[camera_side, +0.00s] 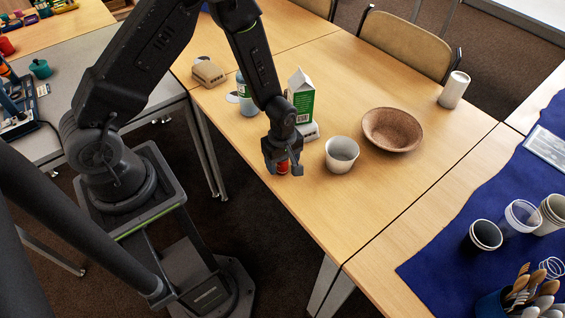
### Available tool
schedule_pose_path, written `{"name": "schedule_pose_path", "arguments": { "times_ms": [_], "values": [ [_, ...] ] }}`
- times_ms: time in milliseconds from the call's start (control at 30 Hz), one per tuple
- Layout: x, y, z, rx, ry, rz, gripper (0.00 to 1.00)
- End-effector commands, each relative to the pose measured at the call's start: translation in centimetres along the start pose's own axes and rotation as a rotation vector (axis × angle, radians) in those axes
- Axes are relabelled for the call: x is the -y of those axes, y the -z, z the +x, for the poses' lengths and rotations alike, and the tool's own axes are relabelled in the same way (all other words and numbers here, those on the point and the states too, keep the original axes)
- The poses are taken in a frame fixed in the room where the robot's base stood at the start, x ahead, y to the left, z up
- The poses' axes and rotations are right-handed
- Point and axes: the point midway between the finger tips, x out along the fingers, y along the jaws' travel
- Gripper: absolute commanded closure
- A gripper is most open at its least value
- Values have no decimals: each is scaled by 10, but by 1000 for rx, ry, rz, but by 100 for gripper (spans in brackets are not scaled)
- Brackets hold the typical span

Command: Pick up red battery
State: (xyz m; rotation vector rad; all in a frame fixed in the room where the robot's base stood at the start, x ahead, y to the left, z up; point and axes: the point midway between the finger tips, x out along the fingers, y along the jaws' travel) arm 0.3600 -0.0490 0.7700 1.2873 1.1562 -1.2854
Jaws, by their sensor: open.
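The red battery (282,168) is a small red cylinder on the wooden table, near its front edge. My gripper (282,170) points down over it, with its fingers around or just in front of the battery. The jaws are open. The gripper hides part of the battery, and I cannot tell whether a finger touches it.
A white cup (341,155) stands close right of my gripper, with a brown bowl (392,130) beyond it. A green and white carton (301,96) and a blue bottle (246,94) stand behind. The front table area (345,215) is clear.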

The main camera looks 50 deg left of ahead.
Motion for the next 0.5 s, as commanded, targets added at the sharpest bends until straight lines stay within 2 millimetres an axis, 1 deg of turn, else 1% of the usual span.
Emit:
{"name": "schedule_pose_path", "arguments": {
  "times_ms": [100,500],
  "values": [
    [0,0,0,0,0,0,36],
    [0,0,-1,0,0,0,74]
  ]
}}
